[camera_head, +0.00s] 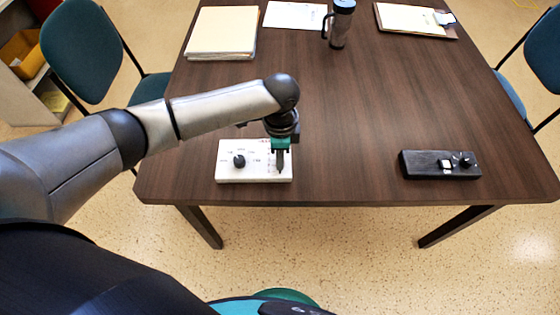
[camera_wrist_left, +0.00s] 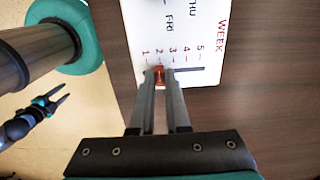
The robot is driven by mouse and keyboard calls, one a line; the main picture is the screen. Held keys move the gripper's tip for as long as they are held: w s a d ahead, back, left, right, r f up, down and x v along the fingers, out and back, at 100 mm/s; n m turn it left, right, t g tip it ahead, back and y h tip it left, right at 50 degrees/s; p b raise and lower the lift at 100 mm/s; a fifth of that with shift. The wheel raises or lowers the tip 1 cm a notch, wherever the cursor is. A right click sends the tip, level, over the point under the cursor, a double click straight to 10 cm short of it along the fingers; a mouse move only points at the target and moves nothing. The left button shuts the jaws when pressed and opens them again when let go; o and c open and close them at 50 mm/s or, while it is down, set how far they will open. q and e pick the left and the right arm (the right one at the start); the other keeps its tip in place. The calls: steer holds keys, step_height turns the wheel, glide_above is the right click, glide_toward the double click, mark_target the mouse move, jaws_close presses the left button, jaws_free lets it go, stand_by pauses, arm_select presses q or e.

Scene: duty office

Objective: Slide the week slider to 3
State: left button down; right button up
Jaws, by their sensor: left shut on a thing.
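The white panel (camera_head: 228,174) lies near the table's front edge. In the left wrist view the panel (camera_wrist_left: 190,25) shows the red word WEEK and a scale from 1 to 5 beside a dark slot. The red-orange week slider knob (camera_wrist_left: 159,71) stands close to the 2 mark. My left gripper (camera_head: 280,170) comes down on the panel's right part. In the left wrist view its fingers (camera_wrist_left: 159,84) are shut around the knob. The head view hides the knob behind the gripper. My right gripper (camera_wrist_left: 62,94) is small in the left wrist view, over the floor, fingers apart and empty.
A black dial (camera_head: 239,160) sits on the panel's left part. A black control box (camera_head: 415,165) lies at the table's front right. A travel mug (camera_head: 339,28), a folder stack (camera_head: 222,32) and a clipboard (camera_head: 412,20) are at the back. The table's middle is clear.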

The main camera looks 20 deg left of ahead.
arm_select(q)
steer(key=shift+w+a, duration=0.25)
steer(key=shift+w, duration=0.65)
steer(key=c, duration=0.9)
jaws_free()
steer(key=shift+r, duration=0.15)
step_height(320, 180, up, 15)
steer(key=p, duration=0.4)
